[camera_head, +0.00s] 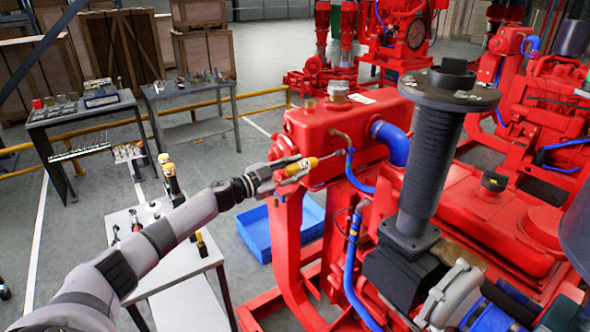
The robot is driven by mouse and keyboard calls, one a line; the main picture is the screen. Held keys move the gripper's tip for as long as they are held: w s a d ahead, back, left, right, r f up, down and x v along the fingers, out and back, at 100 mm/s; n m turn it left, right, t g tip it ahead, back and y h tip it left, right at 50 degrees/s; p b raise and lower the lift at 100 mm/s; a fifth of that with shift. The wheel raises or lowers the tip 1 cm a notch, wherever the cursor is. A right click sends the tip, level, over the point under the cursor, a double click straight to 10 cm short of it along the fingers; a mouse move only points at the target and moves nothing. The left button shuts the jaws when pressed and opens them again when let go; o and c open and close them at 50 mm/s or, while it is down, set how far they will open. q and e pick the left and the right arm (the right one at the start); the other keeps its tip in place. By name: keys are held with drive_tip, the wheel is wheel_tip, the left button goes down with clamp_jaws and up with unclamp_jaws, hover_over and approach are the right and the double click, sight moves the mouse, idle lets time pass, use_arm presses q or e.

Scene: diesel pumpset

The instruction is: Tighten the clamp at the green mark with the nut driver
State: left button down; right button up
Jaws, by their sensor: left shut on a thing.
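My left gripper (282,168) is shut on the nut driver (301,166), which has a yellow handle and a thin shaft pointing right. The shaft's tip is close to the upper end of a thin blue hose (350,166) beside the red tank (330,130) of the pumpset. I cannot tell whether the tip touches the clamp there. The clamp itself and any green mark are too small to make out. My right gripper is not in view.
A small tool table (140,222) with several tools stands at the lower left. A blue bin (258,236) lies on the floor behind the pumpset's red frame. A black ribbed exhaust pipe (428,170) rises on the right. Two workbenches stand farther back left.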

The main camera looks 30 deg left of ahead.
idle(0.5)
use_arm(q)
drive_tip(key=shift+w, duration=0.1)
drive_tip(key=shift+w+d, duration=0.2)
drive_tip(key=shift+w, duration=0.2)
idle(0.4)
